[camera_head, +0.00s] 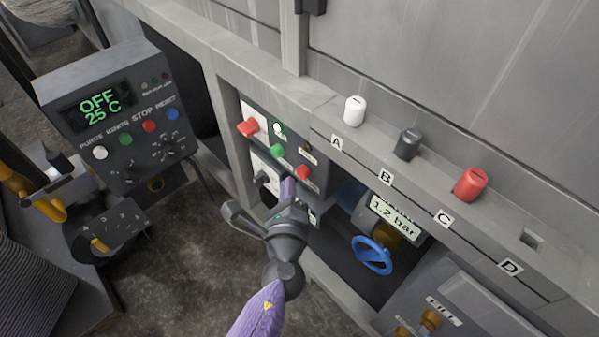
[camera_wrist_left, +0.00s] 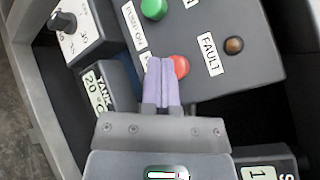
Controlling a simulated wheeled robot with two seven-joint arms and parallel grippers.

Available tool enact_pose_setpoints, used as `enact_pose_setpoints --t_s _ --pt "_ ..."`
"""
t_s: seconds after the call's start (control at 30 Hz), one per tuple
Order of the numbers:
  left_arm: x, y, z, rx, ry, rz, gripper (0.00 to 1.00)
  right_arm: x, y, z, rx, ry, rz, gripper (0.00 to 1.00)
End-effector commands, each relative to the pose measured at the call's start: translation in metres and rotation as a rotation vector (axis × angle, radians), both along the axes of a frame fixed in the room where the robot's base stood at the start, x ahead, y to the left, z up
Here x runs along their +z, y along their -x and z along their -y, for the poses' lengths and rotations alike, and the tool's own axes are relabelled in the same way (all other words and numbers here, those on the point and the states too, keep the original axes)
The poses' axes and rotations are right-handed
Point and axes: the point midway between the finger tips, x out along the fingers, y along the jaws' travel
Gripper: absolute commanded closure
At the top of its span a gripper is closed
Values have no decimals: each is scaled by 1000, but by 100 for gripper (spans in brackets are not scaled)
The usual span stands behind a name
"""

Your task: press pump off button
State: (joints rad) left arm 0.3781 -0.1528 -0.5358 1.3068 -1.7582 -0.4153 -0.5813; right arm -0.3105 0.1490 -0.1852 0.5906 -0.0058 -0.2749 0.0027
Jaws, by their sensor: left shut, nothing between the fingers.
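The dark pump panel (camera_head: 318,172) is set in the grey bench front. It carries a red button (camera_head: 303,172) and a green button (camera_head: 277,151). My left gripper (camera_head: 288,184) is shut and empty, with its purple fingers pointing at the panel just left of and below the red button. In the left wrist view the fingertips (camera_wrist_left: 160,63) partly cover the left side of the red button (camera_wrist_left: 180,67). I cannot tell whether they touch it. The label by the red button is partly hidden. My right gripper is not in view.
A red switch handle (camera_head: 248,127) and a dark knob (camera_head: 263,179) are left of the buttons. A FAULT lamp (camera_wrist_left: 234,45) sits right of the red button. A blue valve wheel (camera_head: 372,255) is to the lower right.

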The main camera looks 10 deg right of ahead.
Motion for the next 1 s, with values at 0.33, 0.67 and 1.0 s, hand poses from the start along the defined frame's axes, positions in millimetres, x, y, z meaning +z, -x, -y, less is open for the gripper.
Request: enact_pose_setpoints --t_s 0.33,0.67,1.0 --pt "0 0 0 0 0 0 100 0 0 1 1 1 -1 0" --pt "0 0 0 0 0 0 100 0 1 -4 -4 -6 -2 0" --pt "0 -1 2 0 1 0 100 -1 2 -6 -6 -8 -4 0"
